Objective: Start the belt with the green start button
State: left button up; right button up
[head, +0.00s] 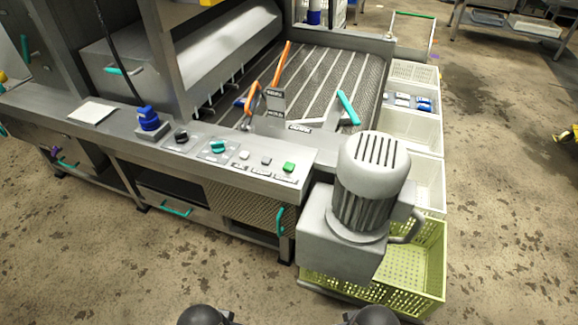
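The green start button (289,167) is a small square button at the right end of the sloped control panel (225,165), near the motor housing. A white button (244,155) and a grey button (266,160) sit to its left. Farther left are a teal knob (217,146) and a black knob (181,136). The belt (325,80) is a wide dark slatted surface behind the panel. Whether it runs cannot be told from one frame. Neither of my grippers is in view; only two dark rounded parts of mine show at the bottom edge.
A grey motor (368,180) stands just right of the panel, beside the green button. A yellow-green crate (428,255) is below it, and white crates (410,130) line the belt's right side. A blue knob (148,117) stands up at the left. The floor in front is clear.

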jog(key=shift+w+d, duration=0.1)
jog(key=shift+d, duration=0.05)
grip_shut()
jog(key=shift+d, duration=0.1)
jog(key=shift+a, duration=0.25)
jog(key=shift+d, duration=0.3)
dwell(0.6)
